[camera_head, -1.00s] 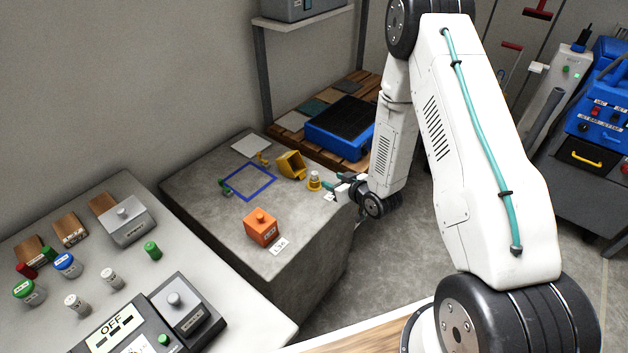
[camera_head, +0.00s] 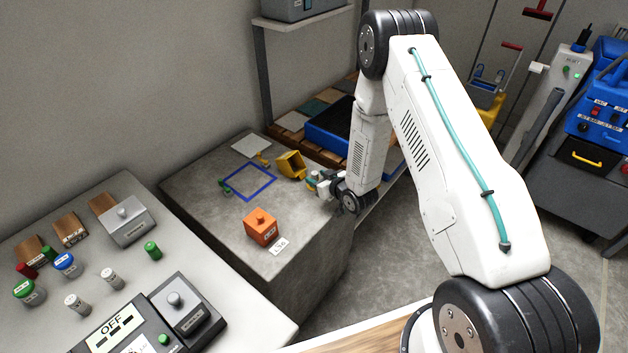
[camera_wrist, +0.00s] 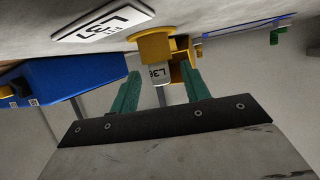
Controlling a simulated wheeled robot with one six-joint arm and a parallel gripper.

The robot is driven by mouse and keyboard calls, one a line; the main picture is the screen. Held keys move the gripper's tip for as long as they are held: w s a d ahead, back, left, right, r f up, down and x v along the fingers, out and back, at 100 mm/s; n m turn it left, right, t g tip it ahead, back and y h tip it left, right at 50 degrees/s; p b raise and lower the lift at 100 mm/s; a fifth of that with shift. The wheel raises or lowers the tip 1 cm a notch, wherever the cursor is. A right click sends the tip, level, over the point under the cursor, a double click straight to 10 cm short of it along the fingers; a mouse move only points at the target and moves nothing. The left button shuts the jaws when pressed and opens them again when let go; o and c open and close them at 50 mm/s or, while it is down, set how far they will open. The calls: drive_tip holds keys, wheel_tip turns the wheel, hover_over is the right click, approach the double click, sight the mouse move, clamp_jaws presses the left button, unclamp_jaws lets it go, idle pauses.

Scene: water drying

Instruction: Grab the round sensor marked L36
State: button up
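The round sensor (camera_wrist: 158,73) has a yellow base and a pale body whose label reads L36 in the wrist view. In the head view its yellow part (camera_head: 310,179) shows at the right side of the grey block, mostly hidden by my gripper (camera_head: 317,184). In the wrist view my gripper (camera_wrist: 160,75) is open, its teal fingers on either side of the sensor's body. A gap shows beside the left finger; whether the right finger touches cannot be told.
A white card (camera_wrist: 103,22) lies beside the sensor. A yellow housing (camera_head: 291,165), a blue square outline (camera_head: 249,198) and an orange box (camera_head: 261,227) are on the grey block (camera_head: 215,165). A blue tray (camera_head: 327,137) stands behind. A control table (camera_head: 225,300) is at front left.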

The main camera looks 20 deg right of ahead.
clamp_jaws()
